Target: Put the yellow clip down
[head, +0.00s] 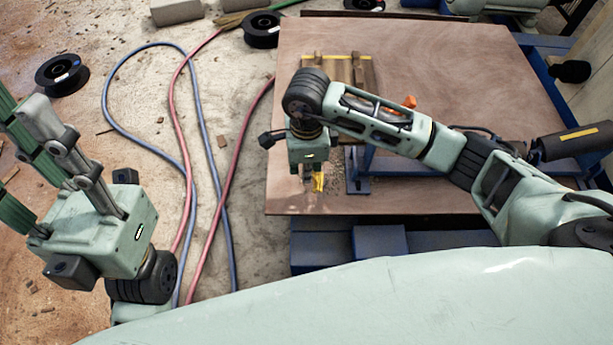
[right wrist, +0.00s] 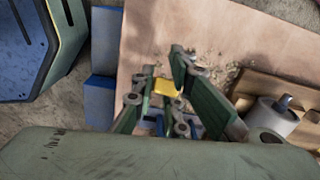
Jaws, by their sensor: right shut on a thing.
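The yellow clip (head: 319,182) is at the tips of my right gripper (head: 312,180), which points down at the near left part of the wooden board (head: 440,70). In the right wrist view the clip (right wrist: 166,87) sits between the green fingers of my right gripper (right wrist: 167,80), which is shut on it. The fingers hide part of the clip. I cannot tell whether it touches the board. My left gripper (head: 28,150) is at the left, away from the board, with its fingers spread and no object seen between them. Its fingertips are partly cut off.
A wooden rack (head: 357,72) lies on the board behind my right gripper; it also shows in the right wrist view (right wrist: 245,92). A blue bracket (head: 357,172) stands just right of the clip. Shavings lie around there. Hoses (head: 180,100) and black spools (head: 62,75) lie on the floor.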

